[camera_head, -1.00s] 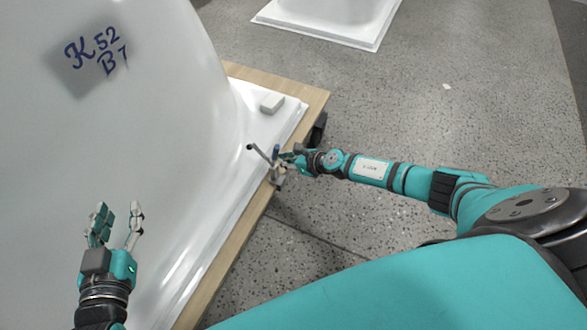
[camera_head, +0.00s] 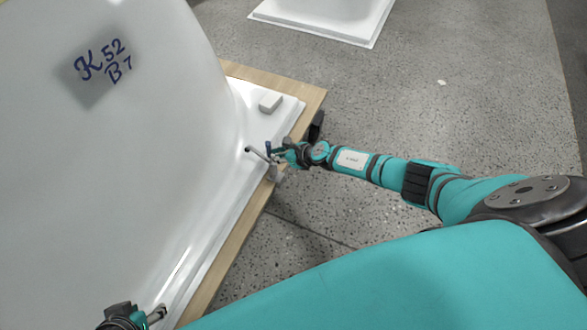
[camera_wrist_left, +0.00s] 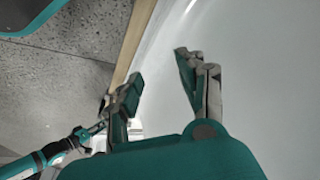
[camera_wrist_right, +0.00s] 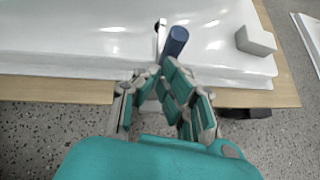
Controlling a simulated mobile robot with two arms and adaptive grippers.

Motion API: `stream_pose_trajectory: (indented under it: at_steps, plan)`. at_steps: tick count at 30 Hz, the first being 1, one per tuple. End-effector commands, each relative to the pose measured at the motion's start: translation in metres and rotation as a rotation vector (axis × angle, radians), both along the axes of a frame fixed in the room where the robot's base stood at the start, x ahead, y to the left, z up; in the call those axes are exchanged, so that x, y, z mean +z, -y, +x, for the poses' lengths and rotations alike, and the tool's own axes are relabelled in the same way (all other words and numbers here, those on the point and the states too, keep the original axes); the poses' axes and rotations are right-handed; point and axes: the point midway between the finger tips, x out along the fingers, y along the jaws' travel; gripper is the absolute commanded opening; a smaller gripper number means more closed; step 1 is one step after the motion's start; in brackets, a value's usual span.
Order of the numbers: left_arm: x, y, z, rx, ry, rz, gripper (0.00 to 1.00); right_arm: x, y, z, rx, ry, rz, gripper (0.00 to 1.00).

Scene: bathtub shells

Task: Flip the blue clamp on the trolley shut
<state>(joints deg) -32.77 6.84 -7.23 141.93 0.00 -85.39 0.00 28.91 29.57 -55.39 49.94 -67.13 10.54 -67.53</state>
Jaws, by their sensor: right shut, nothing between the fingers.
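The clamp (camera_head: 257,153) sits on the wooden trolley edge. Its grey arm with a dark tip points over the white shell rim. Its blue handle (camera_wrist_right: 174,42) stands up in the right wrist view, just beyond my right fingertips. My right gripper (camera_head: 283,154) is shut and empty, right at the clamp; it also shows in the right wrist view (camera_wrist_right: 167,85), hiding the clamp's lower part. I cannot tell whether the fingers touch the handle. My left gripper (camera_wrist_left: 158,68) is open and empty over the shell; only part of it shows at the bottom of the head view (camera_head: 150,314).
The big white bathtub shell (camera_head: 120,190) fills the left. Its flange lies on the wooden trolley board (camera_head: 238,235). A pale block (camera_head: 270,102) sits on the flange beyond the clamp. Another white shell (camera_head: 325,20) stands farther back. The grey floor at right is free.

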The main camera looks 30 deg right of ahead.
Motion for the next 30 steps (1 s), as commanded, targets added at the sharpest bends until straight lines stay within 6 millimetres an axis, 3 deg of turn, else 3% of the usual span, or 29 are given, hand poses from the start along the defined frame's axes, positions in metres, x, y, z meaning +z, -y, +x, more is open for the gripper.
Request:
stream_pose_trajectory:
  at_steps: [3, 8, 21, 30]
  plan:
    - [-0.001, -0.004, -0.013, 0.005, -0.061, 0.012, 0.40, 0.004, -0.005, 0.006, 0.000, 0.001, 0.002, 0.00]
    - [-0.003, -0.005, -0.016, 0.006, -0.075, 0.015, 0.40, 0.007, -0.013, 0.017, 0.001, 0.003, 0.001, 0.00]
    - [0.005, 0.007, 0.022, -0.009, 0.105, -0.022, 0.40, 0.006, -0.030, 0.038, 0.000, 0.000, 0.002, 0.00]
    - [0.010, 0.011, 0.035, -0.015, 0.171, -0.035, 0.40, 0.006, -0.034, 0.044, 0.001, 0.001, 0.001, 0.00]
